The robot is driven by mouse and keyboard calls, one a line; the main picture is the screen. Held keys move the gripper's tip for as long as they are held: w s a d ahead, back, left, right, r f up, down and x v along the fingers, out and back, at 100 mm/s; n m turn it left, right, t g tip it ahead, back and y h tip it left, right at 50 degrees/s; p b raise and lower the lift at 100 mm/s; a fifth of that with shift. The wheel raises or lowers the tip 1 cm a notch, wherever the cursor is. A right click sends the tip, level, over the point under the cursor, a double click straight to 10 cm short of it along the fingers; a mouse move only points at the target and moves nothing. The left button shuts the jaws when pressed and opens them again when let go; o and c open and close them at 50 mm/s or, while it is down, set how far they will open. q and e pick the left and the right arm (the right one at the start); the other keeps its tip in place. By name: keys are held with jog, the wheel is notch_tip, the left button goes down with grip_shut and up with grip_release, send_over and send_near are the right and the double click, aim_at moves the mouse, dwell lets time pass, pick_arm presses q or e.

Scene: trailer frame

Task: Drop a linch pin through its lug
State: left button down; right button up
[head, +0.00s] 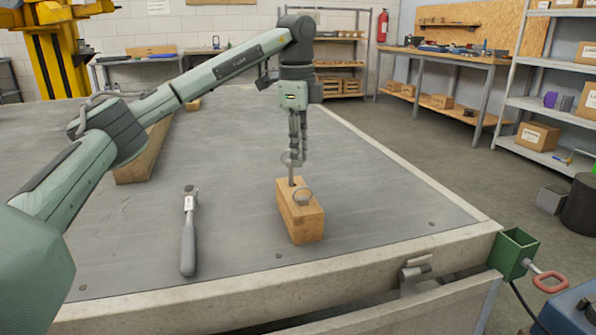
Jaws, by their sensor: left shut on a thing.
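My left gripper (298,152) points straight down over a wooden block (303,224) on the grey trailer deck. It is shut on a linch pin (291,172) with a ring, its shaft upright. The shaft's lower end meets the top of the block; I cannot tell how deep it sits. My right gripper is out of view.
A grey-handled ratchet (188,240) lies on the deck left of the block. A long timber (142,160) lies farther left, partly behind my arm. The deck (390,220) right of the block is clear. A latch (415,270) sits on the near side rail.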

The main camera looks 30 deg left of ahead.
aim_at(299, 185)
pick_arm(q)
notch_tip(299, 185, down, 4)
jog(key=shift+a+f, duration=0.1)
jog(key=c, duration=1.5)
grip_release()
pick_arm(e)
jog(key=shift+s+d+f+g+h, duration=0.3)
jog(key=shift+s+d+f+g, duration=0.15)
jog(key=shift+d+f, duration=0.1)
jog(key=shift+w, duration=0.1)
pick_arm(q)
jog(key=shift+f, duration=0.1)
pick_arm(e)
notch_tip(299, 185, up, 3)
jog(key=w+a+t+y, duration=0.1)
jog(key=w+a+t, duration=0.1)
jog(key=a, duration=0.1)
pick_arm(q)
jog(key=r, duration=0.5)
jog(key=s+r, duration=0.1)
jog(key=r, duration=0.1)
jog(key=shift+d+r, duration=0.3)
jog(key=shift+d, duration=0.1)
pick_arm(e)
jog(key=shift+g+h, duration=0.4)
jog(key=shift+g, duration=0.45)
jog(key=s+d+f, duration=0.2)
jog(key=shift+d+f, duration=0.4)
